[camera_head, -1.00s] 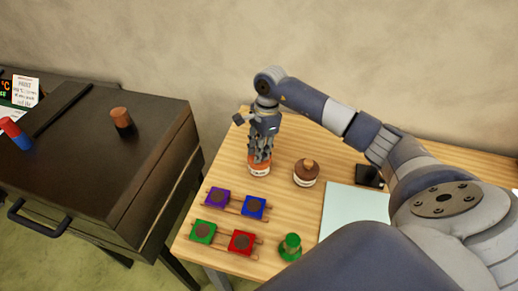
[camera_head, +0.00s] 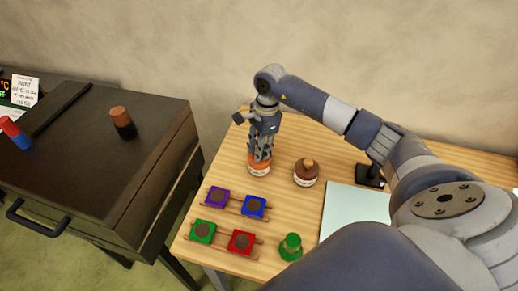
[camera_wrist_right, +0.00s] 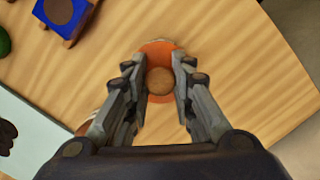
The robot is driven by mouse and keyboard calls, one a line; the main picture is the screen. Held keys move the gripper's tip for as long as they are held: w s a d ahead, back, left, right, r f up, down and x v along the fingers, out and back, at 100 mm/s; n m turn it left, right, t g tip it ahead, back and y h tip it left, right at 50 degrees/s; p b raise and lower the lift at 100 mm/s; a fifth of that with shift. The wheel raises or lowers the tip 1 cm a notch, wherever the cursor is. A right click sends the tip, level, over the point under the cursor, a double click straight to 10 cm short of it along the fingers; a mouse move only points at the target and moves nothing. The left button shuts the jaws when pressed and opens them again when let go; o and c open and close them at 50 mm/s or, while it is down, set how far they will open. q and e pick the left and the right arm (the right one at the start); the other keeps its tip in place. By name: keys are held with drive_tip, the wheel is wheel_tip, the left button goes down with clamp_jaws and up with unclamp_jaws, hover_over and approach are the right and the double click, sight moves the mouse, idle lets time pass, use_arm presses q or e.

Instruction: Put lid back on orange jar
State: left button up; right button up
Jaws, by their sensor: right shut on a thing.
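The orange jar (camera_head: 259,171), with a pale label band, stands on the wooden table below my right gripper (camera_head: 261,153). The orange lid (camera_wrist_right: 158,48) with its round brown knob (camera_wrist_right: 163,82) shows between the fingers in the right wrist view. My right gripper points down and is shut on the lid, its fingers on either side of the knob. The lid is at the jar's top; whether it is fully seated I cannot tell, as the fingers hide part of it. My left gripper is not in view.
A brown-topped jar (camera_head: 306,173) stands just right of the orange jar. Colored square pieces on small racks (camera_head: 241,241) and a green object (camera_head: 291,247) are nearer the front. A pale sheet (camera_head: 345,212) and a dark stand (camera_head: 370,175) lie right. A dark cabinet (camera_head: 90,180) stands left.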

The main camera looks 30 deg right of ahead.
drive_tip(key=shift+f+b, duration=0.15)
drive_tip(key=shift+b, duration=0.75)
idle(1.4)
idle(0.4)
drive_tip(key=o, duration=1.5)
drive_tip(key=shift+r+p, duration=1.8)
drive_tip(key=shift+r, duration=1.75)
clamp_jaws()
